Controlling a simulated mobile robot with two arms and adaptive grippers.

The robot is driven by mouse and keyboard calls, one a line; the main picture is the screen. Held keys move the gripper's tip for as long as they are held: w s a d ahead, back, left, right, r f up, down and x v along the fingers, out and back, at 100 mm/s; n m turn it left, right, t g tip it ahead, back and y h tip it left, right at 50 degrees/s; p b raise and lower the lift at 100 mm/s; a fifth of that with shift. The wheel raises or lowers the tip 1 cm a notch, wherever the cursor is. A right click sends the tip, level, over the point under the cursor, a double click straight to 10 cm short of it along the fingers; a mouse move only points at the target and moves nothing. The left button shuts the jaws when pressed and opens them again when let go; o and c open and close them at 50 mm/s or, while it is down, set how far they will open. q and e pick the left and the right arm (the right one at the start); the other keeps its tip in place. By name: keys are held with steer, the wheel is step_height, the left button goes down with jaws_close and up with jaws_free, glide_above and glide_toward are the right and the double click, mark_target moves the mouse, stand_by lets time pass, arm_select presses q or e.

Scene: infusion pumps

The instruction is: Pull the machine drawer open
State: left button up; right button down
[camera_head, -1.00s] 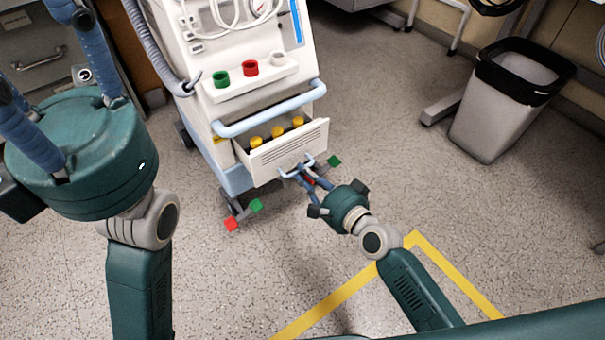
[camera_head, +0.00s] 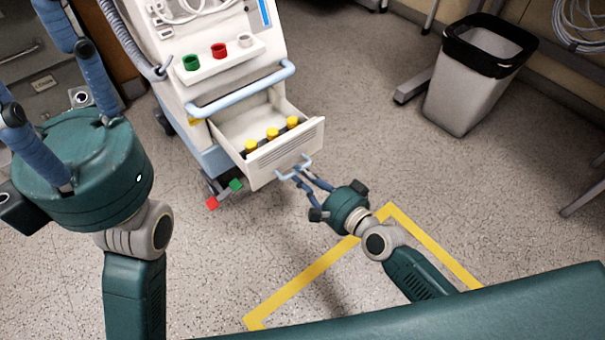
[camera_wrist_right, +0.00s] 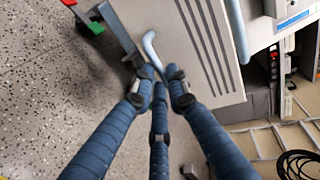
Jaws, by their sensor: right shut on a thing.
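The white machine drawer (camera_head: 279,152) stands well out from the front of the machine (camera_head: 215,70), its inside showing. A pale blue handle (camera_head: 307,163) sits on the drawer's front. My right gripper (camera_head: 299,179) is shut on this handle, with its blue fingers around the bar. In the right wrist view the handle (camera_wrist_right: 150,43) runs down between the fingertips (camera_wrist_right: 157,82), which partly hide its lower end. My left gripper (camera_head: 28,60) is at the left, open and empty, well away from the drawer; its fingertips are partly out of frame.
Several yellow-capped items (camera_head: 272,134) stand in the drawer. Green, red and white cups (camera_head: 218,51) sit on the shelf above a blue rail (camera_head: 240,92). A grey bin (camera_head: 470,85) stands at the right.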

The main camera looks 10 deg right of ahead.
steer(key=c, duration=1.7)
jaws_free()
steer(key=shift+s, duration=0.1)
steer(key=v, duration=1.2)
